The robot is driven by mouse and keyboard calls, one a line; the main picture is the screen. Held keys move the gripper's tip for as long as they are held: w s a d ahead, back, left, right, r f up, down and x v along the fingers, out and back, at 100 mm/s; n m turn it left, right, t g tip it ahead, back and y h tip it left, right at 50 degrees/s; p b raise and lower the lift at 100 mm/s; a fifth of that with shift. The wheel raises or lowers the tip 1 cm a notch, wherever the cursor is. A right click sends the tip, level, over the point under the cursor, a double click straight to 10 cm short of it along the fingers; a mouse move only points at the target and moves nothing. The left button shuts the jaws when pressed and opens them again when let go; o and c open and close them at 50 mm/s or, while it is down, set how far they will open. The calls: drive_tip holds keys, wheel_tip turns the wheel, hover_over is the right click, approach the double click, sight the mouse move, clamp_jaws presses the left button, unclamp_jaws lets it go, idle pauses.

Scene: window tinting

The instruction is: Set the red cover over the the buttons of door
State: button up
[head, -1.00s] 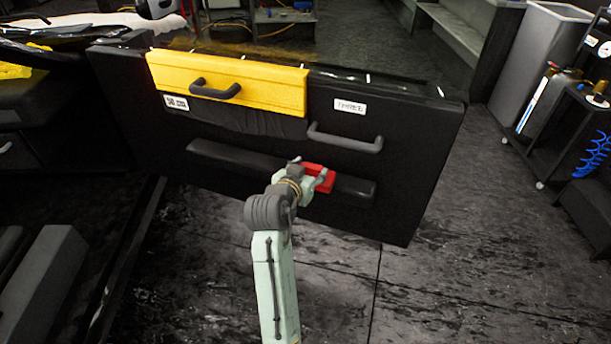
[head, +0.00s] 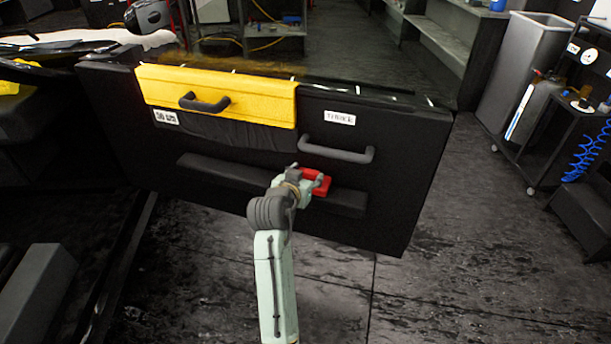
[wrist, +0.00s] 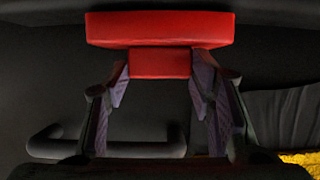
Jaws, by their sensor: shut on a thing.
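The red cover (head: 318,184) is held in my gripper (head: 307,178), in front of the black door (head: 255,205). In the wrist view, the cover (wrist: 160,30) has a wide bar and a narrower block, and the fingers (wrist: 160,75) grip the sides of the block. The cover overlaps the door's long black armrest (head: 225,175) in the head view; I cannot tell whether it touches it. I cannot make out any buttons; they may be hidden behind the cover or dark against the door.
A grey handle (head: 337,151) is on the door above my gripper. A yellow panel (head: 255,98) with another dark handle (head: 204,103) covers the upper left. A cart (head: 560,135) stands far right. The floor (head: 440,270) right of the door is clear.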

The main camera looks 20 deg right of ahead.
drive_tip(key=shift+f, duration=0.3)
drive_tip(key=o, duration=1.3)
drive_tip(key=shift+c, duration=0.2)
drive_tip(key=v, duration=1.2)
